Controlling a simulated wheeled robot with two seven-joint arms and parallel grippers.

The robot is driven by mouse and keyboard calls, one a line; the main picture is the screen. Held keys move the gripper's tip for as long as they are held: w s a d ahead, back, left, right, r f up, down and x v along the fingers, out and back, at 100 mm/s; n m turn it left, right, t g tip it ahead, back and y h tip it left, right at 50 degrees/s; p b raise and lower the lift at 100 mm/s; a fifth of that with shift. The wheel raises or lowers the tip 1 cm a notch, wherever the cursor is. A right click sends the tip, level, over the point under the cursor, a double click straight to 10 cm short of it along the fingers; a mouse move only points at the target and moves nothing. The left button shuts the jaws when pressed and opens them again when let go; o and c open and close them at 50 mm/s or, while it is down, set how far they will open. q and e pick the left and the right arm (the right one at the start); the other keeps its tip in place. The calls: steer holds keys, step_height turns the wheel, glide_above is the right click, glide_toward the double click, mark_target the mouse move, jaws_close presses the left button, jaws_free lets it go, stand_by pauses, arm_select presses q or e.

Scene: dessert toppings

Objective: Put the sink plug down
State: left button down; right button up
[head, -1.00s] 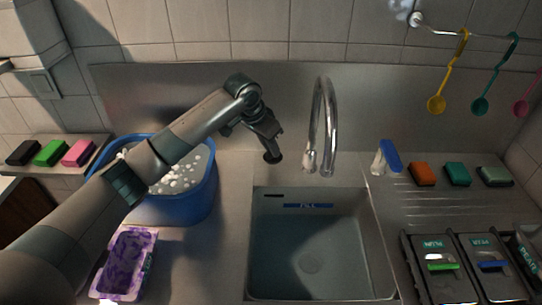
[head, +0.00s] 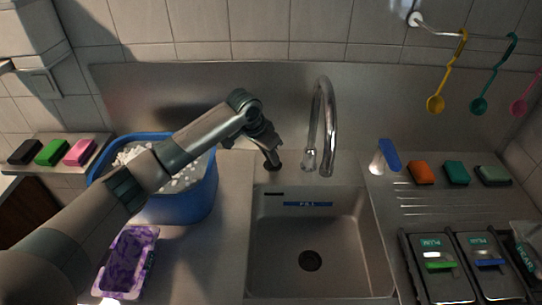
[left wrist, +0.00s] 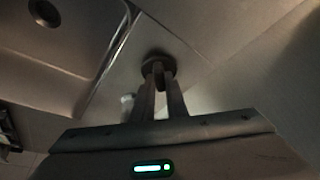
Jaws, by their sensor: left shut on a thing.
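The sink plug (head: 272,167) is a small dark disc at the tips of my left gripper (head: 271,160). It is over the counter at the sink's back left corner, left of the tap. In the left wrist view the plug (left wrist: 157,57) shows as a dark round shape at the ends of the two fingers (left wrist: 158,72), which are shut on it. It is very close to the counter; I cannot tell if it touches. The sink (head: 345,265) shows an open dark drain hole (head: 310,260). My right gripper is not in view.
A curved tap (head: 330,130) rises behind the sink. A blue tub (head: 190,207) of white pieces stands at left, with a purple-patterned tray (head: 127,260) in front. Sponges (head: 457,172) and lidded containers (head: 440,265) are at right. Counter between tub and sink is clear.

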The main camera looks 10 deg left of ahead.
arm_select(q)
steer(key=c, duration=1.8)
jaws_free()
steer(key=shift+f, duration=0.1)
steer(key=shift+o, duration=0.2)
